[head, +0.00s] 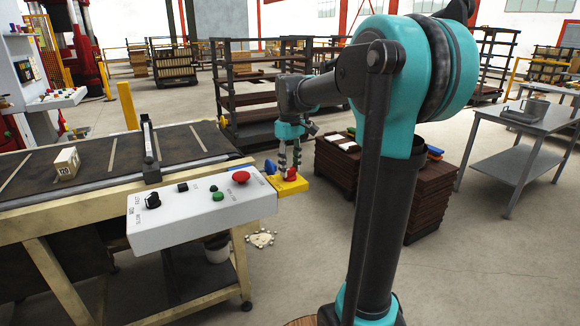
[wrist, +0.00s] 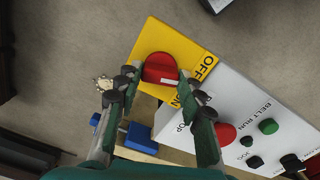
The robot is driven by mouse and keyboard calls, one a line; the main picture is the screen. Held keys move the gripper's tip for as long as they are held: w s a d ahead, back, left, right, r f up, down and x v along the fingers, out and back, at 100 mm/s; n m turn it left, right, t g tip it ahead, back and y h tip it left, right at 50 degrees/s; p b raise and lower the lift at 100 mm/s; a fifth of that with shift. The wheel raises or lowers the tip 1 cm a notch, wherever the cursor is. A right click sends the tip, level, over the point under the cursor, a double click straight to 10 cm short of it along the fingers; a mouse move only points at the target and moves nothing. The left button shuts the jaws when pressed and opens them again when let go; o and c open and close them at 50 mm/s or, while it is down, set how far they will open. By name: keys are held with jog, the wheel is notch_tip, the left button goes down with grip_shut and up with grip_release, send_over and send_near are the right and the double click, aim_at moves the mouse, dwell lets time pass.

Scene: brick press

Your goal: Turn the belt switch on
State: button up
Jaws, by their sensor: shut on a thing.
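The belt switch is a red knob (wrist: 158,66) on a yellow plate (wrist: 160,38) marked OFF and ON at the right end of the white control panel (head: 180,228). In the head view the red knob (head: 291,174) and yellow plate (head: 294,187) show below my arm. My gripper (wrist: 157,77) has its fingers on both sides of the knob and is shut on it; it also shows in the head view (head: 289,168). A small white mark on the knob faces the lower right in the wrist view, on the side of the labels. I cannot tell the exact setting.
The panel also bears a red mushroom button (head: 241,177), a green button (head: 218,196) and a black dial (head: 153,201). A conveyor (head: 190,138) with a pale block (head: 66,164) lies behind it. A blue clamp handle (wrist: 137,135) is close to my fingers.

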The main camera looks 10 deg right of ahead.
aim_at(290, 169)
jog(key=m, duration=1.2)
jog(key=shift+m, duration=0.3)
dwell(0.4)
jog(key=o, duration=1.2)
jog(key=shift+c, duration=0.2)
notch_tip(290, 169, up, 12)
